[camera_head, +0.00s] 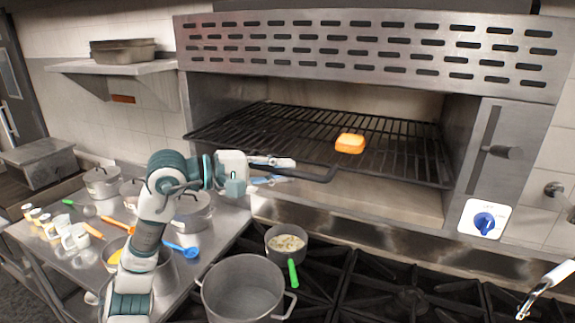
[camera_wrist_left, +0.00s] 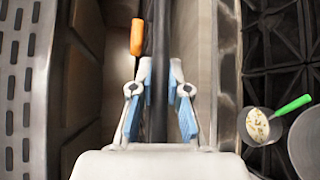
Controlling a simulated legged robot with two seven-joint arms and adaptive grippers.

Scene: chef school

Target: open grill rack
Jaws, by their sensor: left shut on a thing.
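The grill rack (camera_head: 400,150) is a black wire grid in the open steel grill, and its front left corner juts out past the opening. An orange-yellow piece of food (camera_head: 350,143) lies on it. My left gripper (camera_head: 283,171) is at the rack's front, shut on the dark front bar (camera_head: 318,176). In the left wrist view, the bar (camera_wrist_left: 158,60) runs between the two fingers of my left gripper (camera_wrist_left: 159,85), and the orange food (camera_wrist_left: 137,36) shows beside it.
A large pot (camera_head: 243,290) and a small pan with a green handle (camera_head: 285,243) stand on the stove below. A blue control knob (camera_head: 485,222) is at right. A counter (camera_head: 215,240) with pots and utensils is at left. A white and metal piece (camera_head: 545,288) shows at lower right.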

